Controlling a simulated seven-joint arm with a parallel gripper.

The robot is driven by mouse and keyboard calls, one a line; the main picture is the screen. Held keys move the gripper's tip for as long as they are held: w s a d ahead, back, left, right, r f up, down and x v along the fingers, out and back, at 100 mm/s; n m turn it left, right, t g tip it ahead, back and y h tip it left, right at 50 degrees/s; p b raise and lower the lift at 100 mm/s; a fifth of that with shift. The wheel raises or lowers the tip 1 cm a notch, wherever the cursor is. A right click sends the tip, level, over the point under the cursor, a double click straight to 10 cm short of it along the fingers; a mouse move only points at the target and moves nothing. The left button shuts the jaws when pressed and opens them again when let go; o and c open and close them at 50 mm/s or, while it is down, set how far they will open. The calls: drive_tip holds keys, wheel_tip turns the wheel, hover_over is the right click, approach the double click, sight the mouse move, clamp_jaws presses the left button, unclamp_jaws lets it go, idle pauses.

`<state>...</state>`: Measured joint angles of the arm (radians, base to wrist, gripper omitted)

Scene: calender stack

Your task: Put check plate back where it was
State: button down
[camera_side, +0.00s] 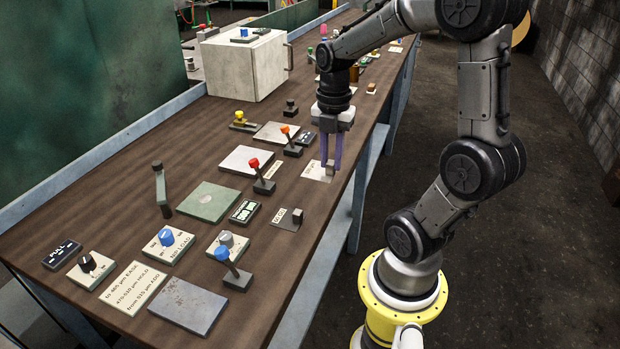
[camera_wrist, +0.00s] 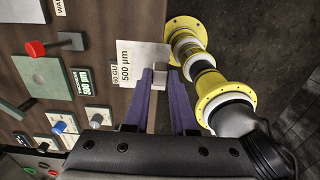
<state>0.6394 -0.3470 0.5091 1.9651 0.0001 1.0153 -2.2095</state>
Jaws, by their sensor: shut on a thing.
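My gripper (camera_side: 330,167) is low over the front part of the bench, fingers pointing down. In the wrist view its purple fingers (camera_wrist: 161,76) are shut on the small grey grip block (camera_wrist: 157,77) of a pale check plate (camera_wrist: 143,56). The plate bears a label strip (camera_wrist: 124,75) reading about "60 GU 500 µm". I cannot tell whether the plate touches the bench.
A red-knobbed lever (camera_side: 262,178), a green plate (camera_side: 209,202) and a small display (camera_side: 244,211) stand to the left. A white box (camera_side: 244,66) is at the back. The front edge is close.

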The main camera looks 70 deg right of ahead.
drive_tip(key=w+d+f, duration=0.1)
drive_tip(key=w+f, duration=0.1)
drive_tip(key=w+d+f, duration=0.3)
drive_tip(key=w+f, duration=0.1)
drive_tip(key=shift+d+f, duration=0.2)
drive_tip(key=shift+f, duration=0.15)
drive_tip(key=shift+w+d+f, duration=0.1)
drive_tip(key=shift+w+f, duration=0.05)
drive_tip(key=shift+f, duration=0.8)
drive_tip(key=shift+w+d+f, duration=0.1)
drive_tip(key=shift+f, duration=0.8)
drive_tip(key=c, duration=0.7)
unclamp_jaws()
drive_tip(key=shift+f, duration=0.15)
drive_tip(key=shift+c, duration=0.2)
